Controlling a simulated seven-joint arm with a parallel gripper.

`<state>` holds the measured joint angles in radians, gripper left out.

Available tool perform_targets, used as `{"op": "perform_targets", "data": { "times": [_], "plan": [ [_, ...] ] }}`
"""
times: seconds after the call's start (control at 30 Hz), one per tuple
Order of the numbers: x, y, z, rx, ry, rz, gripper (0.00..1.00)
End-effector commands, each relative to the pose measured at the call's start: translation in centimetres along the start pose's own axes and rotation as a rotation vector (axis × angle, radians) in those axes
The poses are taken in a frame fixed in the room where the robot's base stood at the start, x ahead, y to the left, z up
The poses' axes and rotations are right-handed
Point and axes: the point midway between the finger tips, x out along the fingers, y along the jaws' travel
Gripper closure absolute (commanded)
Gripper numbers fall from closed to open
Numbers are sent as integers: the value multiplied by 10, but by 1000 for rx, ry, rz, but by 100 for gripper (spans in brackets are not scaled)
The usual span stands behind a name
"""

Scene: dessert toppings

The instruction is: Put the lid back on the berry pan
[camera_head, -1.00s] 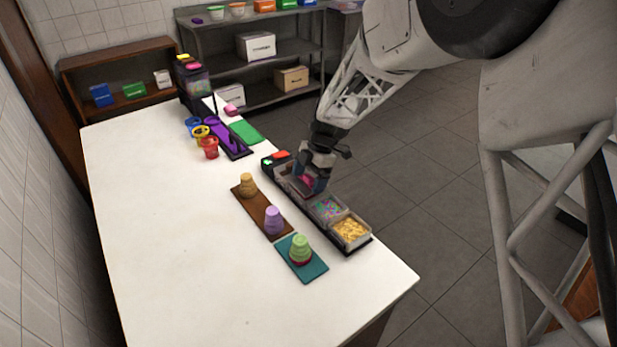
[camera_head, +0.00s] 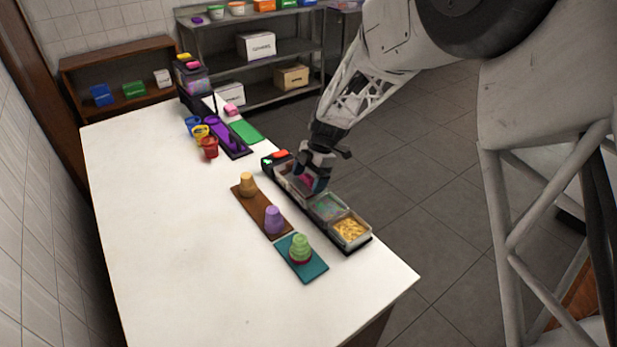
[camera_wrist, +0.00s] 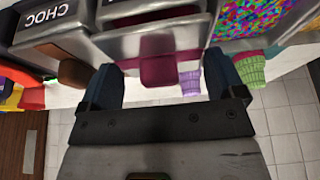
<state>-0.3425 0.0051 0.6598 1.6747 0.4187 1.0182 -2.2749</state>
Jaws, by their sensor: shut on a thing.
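My gripper (camera_head: 313,183) is over the row of topping pans, at the pan with dark pink contents, which I take for the berry pan (camera_head: 287,178). In the wrist view its two blue fingers (camera_wrist: 163,88) stand on either side of a magenta tab (camera_wrist: 160,62), which looks like the berry lid's handle. My gripper is shut on this lid. A grey metal surface (camera_wrist: 150,22) lies behind the tab. The fingers hide part of the pan, and I cannot tell whether the lid is seated.
A lid marked CHOC (camera_wrist: 58,14) and a pan of colourful sprinkles (camera_wrist: 255,18) flank the tab. A yellow-topping pan (camera_head: 350,231) ends the row. Stacked cups stand on a brown board (camera_head: 256,212) and a teal mat (camera_head: 313,267). The white table (camera_head: 170,240) is clear at left.

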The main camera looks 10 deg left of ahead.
Motion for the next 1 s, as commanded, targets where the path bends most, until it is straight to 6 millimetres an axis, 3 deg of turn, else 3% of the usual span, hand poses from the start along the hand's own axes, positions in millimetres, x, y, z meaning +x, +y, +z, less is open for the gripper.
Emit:
{"op": "perform_targets", "data": {
  "times": [1.0],
  "plan": [
    [8, -1, 3, 2, 1, -3, 39]
  ]
}}
